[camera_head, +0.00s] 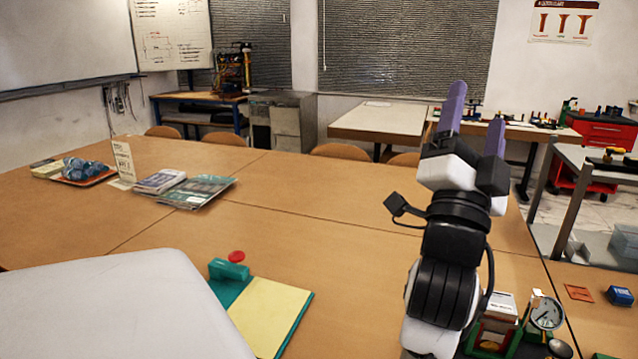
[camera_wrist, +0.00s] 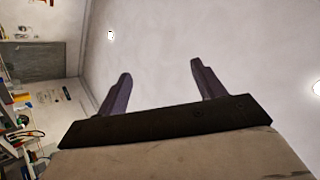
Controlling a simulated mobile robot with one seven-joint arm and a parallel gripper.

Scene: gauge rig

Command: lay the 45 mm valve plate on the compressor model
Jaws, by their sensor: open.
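My gripper (camera_head: 477,112) is raised above the table, fingers pointing up, open and empty. In the wrist view the two purple fingers (camera_wrist: 160,72) stand apart with only ceiling and wall behind them. A green rig with a round dial gauge (camera_head: 547,313) stands at the lower right of the head view, partly hidden by my arm and cut by the frame edge. A flat orange-brown square (camera_head: 579,293) and a blue block (camera_head: 620,296) lie to its right. I cannot tell which thing is the valve plate or the compressor model.
The wooden table (camera_head: 330,240) is largely clear in the middle. Magazines (camera_head: 198,191), a standing card (camera_head: 124,160) and an orange tray (camera_head: 88,180) are farther back.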

